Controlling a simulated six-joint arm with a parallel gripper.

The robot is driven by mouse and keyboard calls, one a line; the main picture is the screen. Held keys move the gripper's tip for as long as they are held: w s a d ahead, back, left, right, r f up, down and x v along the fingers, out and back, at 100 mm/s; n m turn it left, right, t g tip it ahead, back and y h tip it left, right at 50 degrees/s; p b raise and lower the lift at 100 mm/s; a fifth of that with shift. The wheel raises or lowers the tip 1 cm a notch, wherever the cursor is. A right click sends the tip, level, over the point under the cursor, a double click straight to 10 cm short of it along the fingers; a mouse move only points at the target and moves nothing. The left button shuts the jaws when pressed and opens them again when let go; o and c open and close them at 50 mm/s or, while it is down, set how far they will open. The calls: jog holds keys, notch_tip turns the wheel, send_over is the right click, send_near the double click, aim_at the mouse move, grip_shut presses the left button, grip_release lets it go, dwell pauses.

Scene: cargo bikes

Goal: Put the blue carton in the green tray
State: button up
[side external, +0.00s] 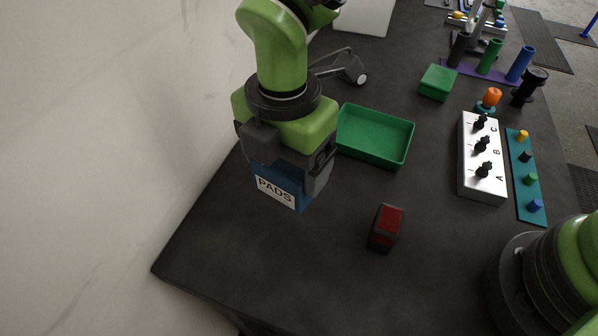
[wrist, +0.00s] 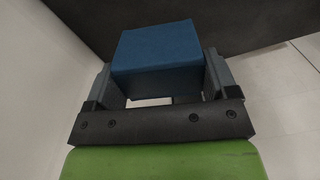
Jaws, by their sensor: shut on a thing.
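The blue carton (side external: 283,188) bears a white label reading PADS. My gripper (side external: 287,172) is shut on it and holds it near the left side of the dark table, left of the tray. In the wrist view the blue carton (wrist: 158,55) sits between the two grey fingers of my gripper (wrist: 160,80). The green tray (side external: 378,154) lies on the table just right of my gripper; its visible inside is empty. My gripper covers a little of its left end. The carton seems to be above the table; the exact height is unclear.
A red and black box (side external: 386,228) stands in front of the tray. A green box (side external: 437,82) lies behind it to the right. A white switch panel (side external: 482,158) and a teal strip with coloured knobs (side external: 526,175) lie at right. The table's left edge is close to the carton.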

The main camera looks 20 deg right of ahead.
jog(key=shift+w+r, duration=0.1)
jog(key=shift+r, duration=0.3)
jog(key=w+d+m, duration=0.3)
jog(key=w+d, duration=0.3)
jog(key=d, duration=0.3)
jog(key=m, duration=0.3)
send_over(369, 140)
notch_tip(369, 140, down, 8)
jog(key=shift+f, duration=0.6)
jog(key=shift+f, duration=0.1)
jog(key=o, duration=0.9)
